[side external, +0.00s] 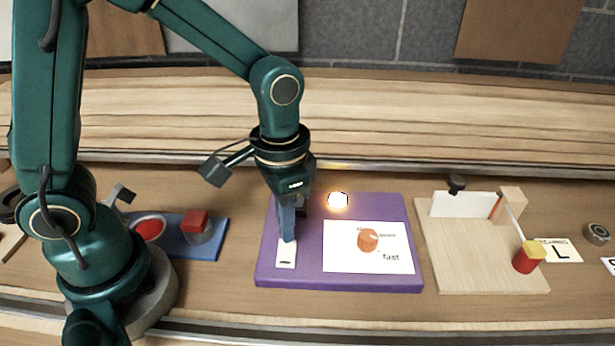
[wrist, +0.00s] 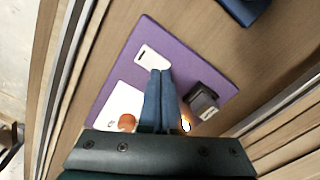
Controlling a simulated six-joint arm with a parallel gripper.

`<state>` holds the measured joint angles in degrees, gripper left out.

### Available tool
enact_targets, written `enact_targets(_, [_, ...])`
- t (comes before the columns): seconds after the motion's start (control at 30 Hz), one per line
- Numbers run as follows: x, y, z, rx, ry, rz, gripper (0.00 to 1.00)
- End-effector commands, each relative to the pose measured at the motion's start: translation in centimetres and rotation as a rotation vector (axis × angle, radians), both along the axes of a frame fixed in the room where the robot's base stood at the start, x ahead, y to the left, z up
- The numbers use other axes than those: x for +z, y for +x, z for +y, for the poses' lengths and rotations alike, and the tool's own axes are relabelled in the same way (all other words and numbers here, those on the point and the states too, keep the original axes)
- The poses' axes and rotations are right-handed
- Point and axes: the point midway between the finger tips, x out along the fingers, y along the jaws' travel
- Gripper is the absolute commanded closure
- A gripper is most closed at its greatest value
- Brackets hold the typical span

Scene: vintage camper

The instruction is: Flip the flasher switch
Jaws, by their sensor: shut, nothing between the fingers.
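The purple flasher board (side external: 310,279) lies on the counter, also seen in the wrist view (wrist: 215,75). A white switch plate (side external: 286,258) is at its left part; it also shows in the wrist view (wrist: 146,55). A small dark mark is on the plate's near end, and my gripper hides part of the plate. A round bulb (side external: 338,199) at the board's back edge glows. An orange knob (side external: 368,241) sits on a white card with "fast" printed on it. My gripper (side external: 288,239) points down, shut and empty, with its blue fingertips (wrist: 160,72) at the plate. I cannot tell whether they touch it.
A dark box (wrist: 203,101) stands on the board beside the fingers. A blue board (side external: 208,251) with a red block (side external: 196,220) is at left. At right is a wooden board (side external: 460,270) with a red and yellow piece (side external: 527,258). Bare counter separates the boards.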

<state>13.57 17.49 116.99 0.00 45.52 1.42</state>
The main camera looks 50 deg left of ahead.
Motion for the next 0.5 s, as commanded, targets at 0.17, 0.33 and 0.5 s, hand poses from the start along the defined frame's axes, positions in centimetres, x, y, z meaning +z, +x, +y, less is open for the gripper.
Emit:
enact_targets(0.17, [-0.08,0.00,0.00,0.000,0.000,0.000,1.00])
enact_targets(0.33, [-0.33,0.01,0.00,0.000,0.000,0.000,1.00])
enact_targets(0.5, [-0.58,0.00,0.00,0.000,0.000,0.001,1.00])
